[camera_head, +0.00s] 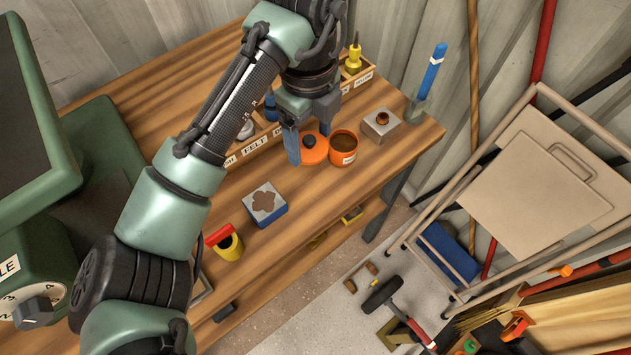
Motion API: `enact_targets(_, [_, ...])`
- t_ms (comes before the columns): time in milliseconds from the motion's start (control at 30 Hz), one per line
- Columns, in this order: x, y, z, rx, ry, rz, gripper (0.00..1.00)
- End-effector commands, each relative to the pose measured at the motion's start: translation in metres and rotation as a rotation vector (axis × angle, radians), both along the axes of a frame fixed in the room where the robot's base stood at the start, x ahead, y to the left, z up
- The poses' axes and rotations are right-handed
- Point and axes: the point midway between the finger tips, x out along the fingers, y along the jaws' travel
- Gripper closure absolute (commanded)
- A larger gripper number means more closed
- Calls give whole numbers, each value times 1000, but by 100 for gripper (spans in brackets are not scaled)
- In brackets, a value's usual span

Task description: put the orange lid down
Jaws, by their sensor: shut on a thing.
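The orange lid (316,153) has a dark knob and shows just left of the orange pot, over the wooden bench top. My gripper (298,143) points down at the lid and is shut on it; its blue-grey finger covers the lid's left side. I cannot tell whether the lid touches the bench or hangs a little above it. The orange pot (344,157) stands open beside it, with a brown inside and a white label on its front. Lid and pot look very close; a gap between them is hard to make out.
A labelled wooden rack (255,143) runs behind the lid. A grey block with a copper-coloured piece (381,125) stands right of the pot. A blue-and-grey block (265,205) and a yellow-and-red container (227,243) stand nearer. Bare bench (325,190) lies in front of the lid.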

Motion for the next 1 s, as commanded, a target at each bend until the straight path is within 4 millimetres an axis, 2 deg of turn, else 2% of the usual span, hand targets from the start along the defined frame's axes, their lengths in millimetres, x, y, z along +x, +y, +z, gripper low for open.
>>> enact_targets(167, [0, 7, -9, 3, 6, -27, 75])
enact_targets(400, [0, 8, -54, 4, 8, -30, 75])
enact_targets(667, [0, 8, -76, 5, 6, -31, 75])
enact_targets(833, [0, 7, -100, 4, 7, -31, 75])
enact_targets(1000, [1, 7, -105, 6, 4, -31, 75])
